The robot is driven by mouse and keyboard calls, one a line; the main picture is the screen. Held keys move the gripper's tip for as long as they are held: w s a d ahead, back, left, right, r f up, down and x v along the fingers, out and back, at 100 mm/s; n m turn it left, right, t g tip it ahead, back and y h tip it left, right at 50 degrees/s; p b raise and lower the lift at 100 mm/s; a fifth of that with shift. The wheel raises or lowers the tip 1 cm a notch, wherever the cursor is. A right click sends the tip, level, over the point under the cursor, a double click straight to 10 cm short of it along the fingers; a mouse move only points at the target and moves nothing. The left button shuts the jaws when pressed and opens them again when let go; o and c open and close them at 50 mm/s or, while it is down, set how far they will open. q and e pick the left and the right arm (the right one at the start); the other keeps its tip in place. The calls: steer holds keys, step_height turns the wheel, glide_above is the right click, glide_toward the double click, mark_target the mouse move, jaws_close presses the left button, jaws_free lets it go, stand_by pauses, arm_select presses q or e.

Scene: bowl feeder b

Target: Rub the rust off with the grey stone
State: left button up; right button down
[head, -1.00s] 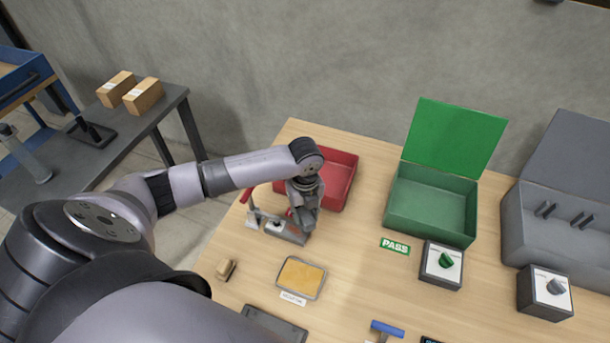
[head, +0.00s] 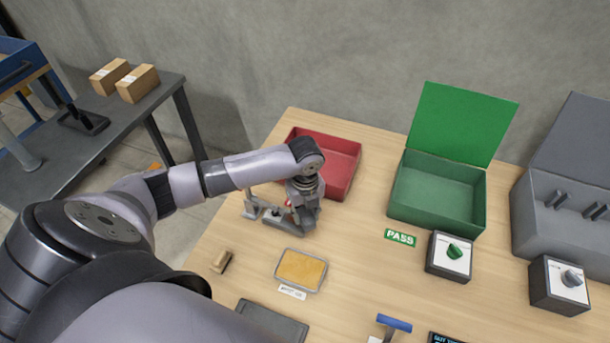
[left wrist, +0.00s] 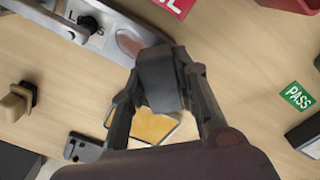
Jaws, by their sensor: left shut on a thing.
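My left gripper (head: 304,218) is over the right end of a metal fixture (head: 252,210) on the wooden table. In the left wrist view the same gripper (left wrist: 162,98) is shut on a dark grey stone (left wrist: 160,78). A pale metal plate (left wrist: 112,38), with a black knob on it, lies just beyond the stone. A reddish-brown rust patch (left wrist: 130,44) shows on the plate beside the stone's far edge. Part of the patch may be hidden by the stone. I cannot tell if the stone touches the plate. My right gripper is not in view.
A red bin (head: 342,165) stands behind the fixture, and an open green box (head: 438,215) to the right. A tray with a yellow pad (head: 300,270) and a small wooden-handled block (head: 221,261) are in front. Two knob boxes, one here (head: 450,257), stand right.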

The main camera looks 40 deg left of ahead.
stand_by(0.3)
arm_select(q)
steer(key=shift+f+b, duration=0.45)
steer(key=shift+f, duration=0.55)
steer(key=shift+a+r, duration=0.1)
